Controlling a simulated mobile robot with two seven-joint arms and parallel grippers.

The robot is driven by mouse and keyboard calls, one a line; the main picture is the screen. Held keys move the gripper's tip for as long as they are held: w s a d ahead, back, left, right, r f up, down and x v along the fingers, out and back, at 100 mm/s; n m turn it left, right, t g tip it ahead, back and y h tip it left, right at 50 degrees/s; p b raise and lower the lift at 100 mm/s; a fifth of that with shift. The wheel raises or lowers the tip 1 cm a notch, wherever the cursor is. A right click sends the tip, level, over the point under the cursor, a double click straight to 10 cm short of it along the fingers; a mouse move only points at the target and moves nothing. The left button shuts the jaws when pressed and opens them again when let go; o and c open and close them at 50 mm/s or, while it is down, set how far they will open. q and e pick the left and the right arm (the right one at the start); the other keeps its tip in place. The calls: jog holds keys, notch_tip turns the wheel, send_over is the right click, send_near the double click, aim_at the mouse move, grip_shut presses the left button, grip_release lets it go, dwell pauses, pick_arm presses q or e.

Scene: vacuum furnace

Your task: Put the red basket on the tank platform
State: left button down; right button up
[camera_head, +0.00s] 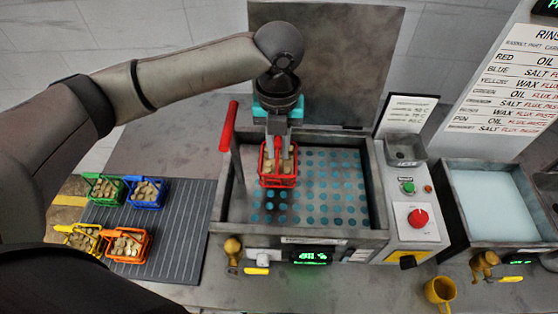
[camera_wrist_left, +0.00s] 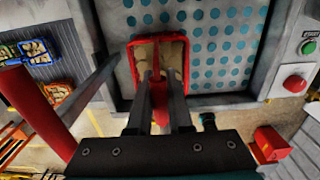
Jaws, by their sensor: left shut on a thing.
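The red basket (camera_head: 278,181), filled with tan pieces, is at the left part of the perforated tank platform (camera_head: 335,195) in the head view. My left gripper (camera_head: 277,150) comes down from above and is shut on the basket's handle. In the left wrist view the red basket (camera_wrist_left: 160,45) is below the fingers (camera_wrist_left: 160,85), with the dotted platform (camera_wrist_left: 215,40) around it. I cannot tell whether the basket's bottom touches the platform. My right gripper is not in view.
A red-topped lever (camera_head: 229,127) stands at the tank's left edge. Green, blue, yellow and orange baskets (camera_head: 128,244) stand on a ribbed mat (camera_head: 182,235) at left. A control panel with a red knob (camera_head: 418,218) is right of the tank. The platform's right side is clear.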

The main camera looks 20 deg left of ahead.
aim_at(279, 157)
pick_arm(q)
jog(key=shift+f, duration=2.6)
jog(key=c, duration=0.8)
grip_release()
jog(key=shift+f, duration=0.15)
jog(key=shift+c, duration=0.2)
notch_tip(279, 157, up, 12)
jog(key=shift+r, duration=0.15)
